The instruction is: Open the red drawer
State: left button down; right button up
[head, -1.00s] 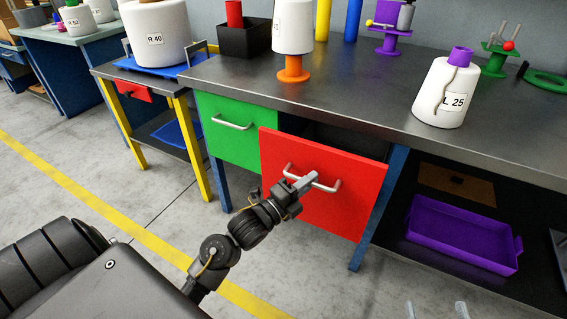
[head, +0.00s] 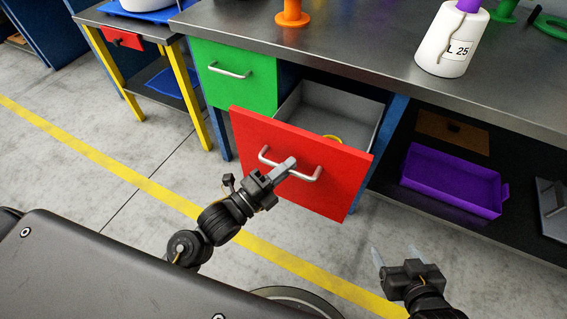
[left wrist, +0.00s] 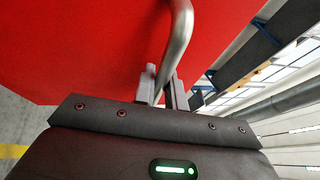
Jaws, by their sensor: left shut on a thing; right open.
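The red drawer (head: 320,172) under the workbench stands pulled well out, and its grey inside (head: 325,112) shows with part of a yellow thing (head: 333,138) in it. My left gripper (head: 284,168) is shut on the drawer's metal bar handle (head: 306,176). In the left wrist view the handle (left wrist: 178,40) runs between the two fingers (left wrist: 160,88), in front of the red drawer front (left wrist: 90,50). My right gripper (head: 396,258) is open and empty at the lower right, apart from the drawer.
A shut green drawer (head: 236,78) is left of the red one. A purple tray (head: 450,182) lies on the lower shelf at right. A white bobbin marked L 25 (head: 440,48) stands on the bench top (head: 350,50). The floor in front is clear.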

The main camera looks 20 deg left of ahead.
pick_arm(q)
jog(key=c, duration=1.5)
grip_release()
jog(key=shift+o, duration=0.2)
jog(key=shift+s+a, duration=0.1)
jog(key=v, duration=1)
jog(key=shift+s+a, duration=0.2)
